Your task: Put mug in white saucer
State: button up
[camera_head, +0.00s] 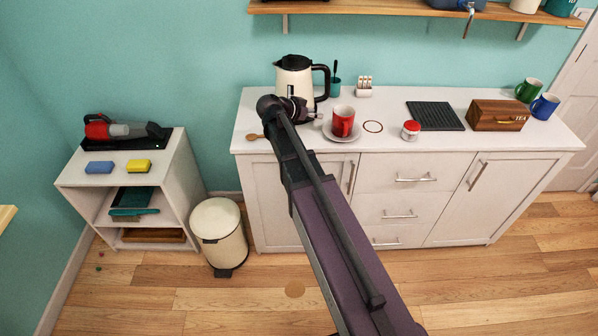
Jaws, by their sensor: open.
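A red mug (342,123) with a pale inside stands upright on a white saucer (327,132) on the white counter. The saucer's rim shows around the mug's base. My gripper (318,116) is open, just left of the mug, with its fingers pointing toward it. A narrow gap seems to show between the fingertips and the mug. The fingers are small and dark in this view, and my arm hides part of the counter in front of the kettle.
A cream kettle (294,77) stands close behind my gripper. A red-and-white jar (411,130), a ring (373,127), a black ridged mat (435,116) and a wooden tea box (496,115) are to the right. Green (528,90) and blue (545,106) mugs stand at the far right.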

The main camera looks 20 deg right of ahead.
jog(key=s+a+f+n+g+y, duration=0.1)
jog(key=s+a+f+n+y, duration=0.2)
jog(key=s, duration=0.4)
jog(key=s+a+f+n+g+y, duration=0.1)
jog(key=s+a+f+n+y, duration=0.2)
jog(key=s, duration=0.5)
jog(key=s+a+f+n+g+y, duration=0.2)
jog(key=s+a+f+n+y, duration=0.1)
jog(key=s+a+n+y, duration=0.2)
jog(key=s+a+n, duration=0.1)
jog(key=s+a, duration=0.1)
jog(key=s, duration=0.1)
jog(key=shift+a+f+n+y, duration=0.15)
jog(key=shift+f+n+y, duration=0.15)
jog(key=shift+n, duration=0.1)
jog(key=shift+r+p, duration=1.4)
